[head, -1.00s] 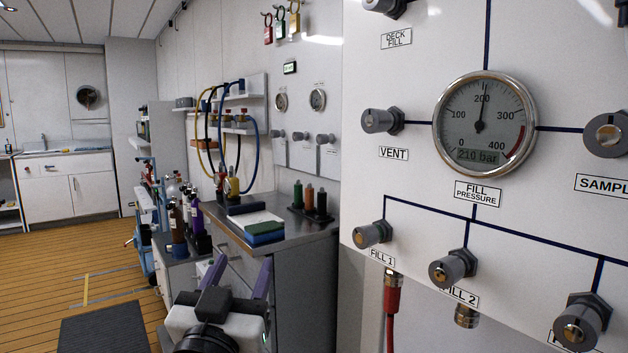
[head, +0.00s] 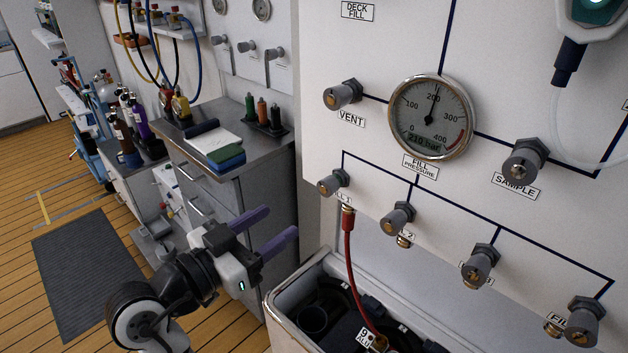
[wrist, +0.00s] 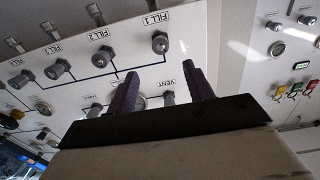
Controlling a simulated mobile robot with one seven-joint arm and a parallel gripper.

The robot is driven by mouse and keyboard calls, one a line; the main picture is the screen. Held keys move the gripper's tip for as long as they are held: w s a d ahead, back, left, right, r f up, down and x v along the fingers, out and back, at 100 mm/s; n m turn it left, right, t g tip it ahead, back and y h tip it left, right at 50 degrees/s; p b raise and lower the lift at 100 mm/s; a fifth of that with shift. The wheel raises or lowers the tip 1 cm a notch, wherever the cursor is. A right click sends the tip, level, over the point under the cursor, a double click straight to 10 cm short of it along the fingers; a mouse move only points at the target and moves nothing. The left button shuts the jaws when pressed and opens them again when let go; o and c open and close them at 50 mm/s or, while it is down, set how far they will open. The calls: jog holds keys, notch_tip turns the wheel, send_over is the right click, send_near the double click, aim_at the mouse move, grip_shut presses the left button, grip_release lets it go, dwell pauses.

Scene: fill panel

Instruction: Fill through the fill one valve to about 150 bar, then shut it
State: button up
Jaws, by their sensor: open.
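The fill one valve (head: 332,183) is a grey knob at the left end of the lower row on the white panel. It also shows in the wrist view (wrist: 160,43), beyond my fingers. A red hose (head: 349,250) hangs below it into a bin. The fill pressure gauge (head: 431,117) reads 210 bar on its display, with the needle just past 200. My gripper (head: 272,228) is open and empty, left of and below the valve, apart from the panel. Its two purple fingers also show in the wrist view (wrist: 158,88).
The vent valve (head: 342,95), sample valve (head: 525,160) and fill two valve (head: 398,219) stick out of the panel. A white-rimmed bin (head: 290,318) stands below the panel.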

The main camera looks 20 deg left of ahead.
aim_at(324, 191)
jog(key=p+x, duration=0.3)
jog(key=x, duration=0.8)
jog(key=shift+w, duration=0.1)
jog(key=shift+w+d, duration=0.15)
jog(key=shift+w, duration=0.35)
jog(key=c, duration=1)
jog(key=n+p, duration=0.1)
jog(key=n, duration=0.1)
jog(key=shift+n+p, duration=0.35)
jog(key=shift+n, duration=0.05)
jog(key=o, duration=1)
